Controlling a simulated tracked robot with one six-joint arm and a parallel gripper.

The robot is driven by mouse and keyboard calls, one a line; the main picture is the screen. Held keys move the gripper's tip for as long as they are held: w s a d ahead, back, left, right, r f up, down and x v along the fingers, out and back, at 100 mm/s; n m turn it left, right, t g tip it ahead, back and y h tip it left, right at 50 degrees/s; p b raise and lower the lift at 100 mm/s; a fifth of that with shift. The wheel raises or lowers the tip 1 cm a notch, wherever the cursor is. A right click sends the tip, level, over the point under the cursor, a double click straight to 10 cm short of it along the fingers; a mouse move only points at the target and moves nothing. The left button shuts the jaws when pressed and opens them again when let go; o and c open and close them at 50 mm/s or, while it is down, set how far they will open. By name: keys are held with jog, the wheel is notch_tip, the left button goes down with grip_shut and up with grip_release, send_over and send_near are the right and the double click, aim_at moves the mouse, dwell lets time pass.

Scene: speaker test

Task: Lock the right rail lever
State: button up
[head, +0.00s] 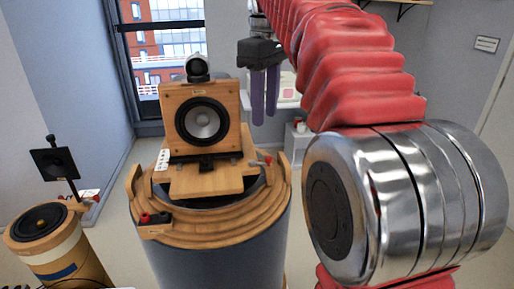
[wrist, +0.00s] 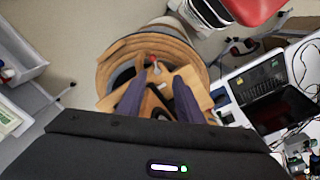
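A small lever with a red end (head: 267,160) sits at the right of the sled, taken as the right rail lever. A red end also shows in the wrist view (wrist: 153,59), just beyond the fingertips; it seems to be the same lever. My gripper (head: 264,118) hangs above and behind the lever, purple fingers down. In the wrist view my gripper (wrist: 160,77) is open and empty, apart from the lever.
Another red-ended part (head: 147,218) sits at the base's front left. A wooden-topped drum with a black disc (head: 38,222) and a dark panel on a post (head: 54,163) stand left. A laptop (wrist: 265,90) lies on a white table at right in the wrist view.

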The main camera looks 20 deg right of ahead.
aim_at(269, 157)
jog(key=shift+w+d+r+n+g, duration=0.25)
jog(key=shift+w+d+r, duration=0.1)
jog(key=shift+w+d, duration=0.15)
jog(key=shift+w+d+r+n+g, duration=0.15)
jog(key=shift+w+d+r+n, duration=0.15)
jog(key=shift+d, duration=0.25)
jog(key=shift+w+f, duration=0.1)
jog(key=shift+f, duration=0.1)
jog(key=shift+f, duration=6.75)
jog(key=shift+c, duration=0.2)
grip_shut()
